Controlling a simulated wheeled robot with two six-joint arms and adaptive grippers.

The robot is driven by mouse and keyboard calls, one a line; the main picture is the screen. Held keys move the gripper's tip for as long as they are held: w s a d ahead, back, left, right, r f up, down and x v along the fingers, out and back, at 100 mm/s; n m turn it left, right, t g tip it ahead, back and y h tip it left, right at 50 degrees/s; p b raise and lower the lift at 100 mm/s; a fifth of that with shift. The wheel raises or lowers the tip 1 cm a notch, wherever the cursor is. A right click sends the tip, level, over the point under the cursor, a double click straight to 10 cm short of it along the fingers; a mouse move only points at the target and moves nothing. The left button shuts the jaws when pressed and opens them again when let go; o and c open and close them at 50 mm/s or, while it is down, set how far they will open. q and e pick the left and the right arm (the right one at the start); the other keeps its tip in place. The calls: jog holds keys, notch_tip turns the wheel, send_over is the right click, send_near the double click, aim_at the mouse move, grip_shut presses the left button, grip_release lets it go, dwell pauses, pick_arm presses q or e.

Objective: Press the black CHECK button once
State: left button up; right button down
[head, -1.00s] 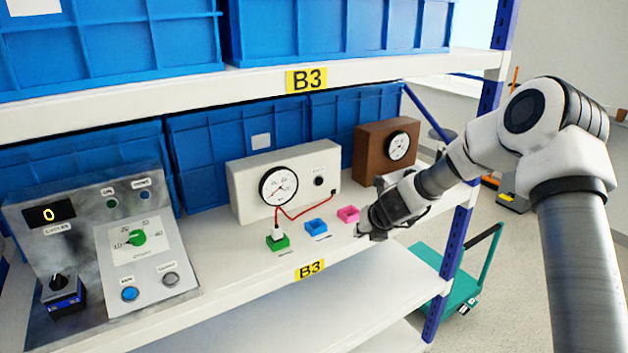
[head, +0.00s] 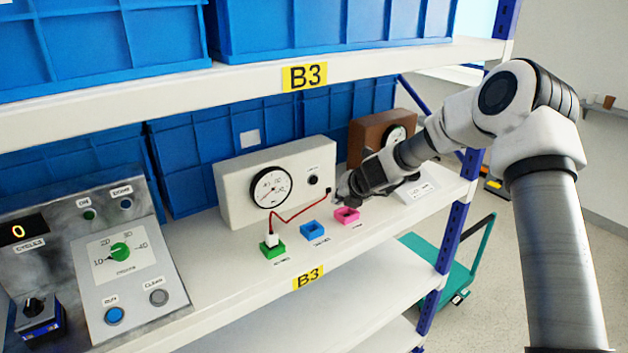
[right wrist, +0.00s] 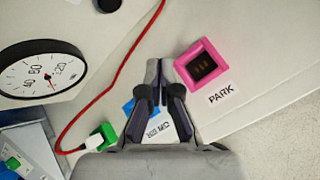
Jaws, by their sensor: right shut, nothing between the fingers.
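The black button (head: 313,180) sits on the front of the white gauge box (head: 237,205), right of the round dial; its label is too small to read. A black round part, likely this button, shows cut off at the top of the right wrist view (right wrist: 108,4). My right gripper (head: 343,190) is shut and empty, its tips close to the box's right end and apart from the button, to its right and slightly lower. Its closed fingers also show in the right wrist view (right wrist: 158,75). My left gripper is not in view.
A red cable (head: 292,219) runs from the box's right end to a white plug in the green socket (head: 273,249). Blue (head: 314,230) and pink (head: 346,215) sockets stand in front. A brown gauge box (head: 372,135) is behind my arm. The upper shelf (head: 250,87) hangs above.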

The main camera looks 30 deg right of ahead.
aim_at(314, 180)
jog(key=w+p, duration=0.1)
jog(key=w, duration=0.1)
jog(key=w+p, duration=0.4)
jog(key=shift+w+a+r, duration=0.25)
jog(key=shift+w+a, duration=0.05)
jog(key=shift+w, duration=0.05)
jog(key=shift+w+f, duration=0.15)
jog(key=shift+w, duration=0.05)
jog(key=shift+p, duration=0.3)
dwell(0.5)
jog(key=shift+w+p, duration=0.25)
jog(key=shift+p, duration=0.15)
jog(key=shift+w+a, duration=0.1)
jog(key=shift+w, duration=0.05)
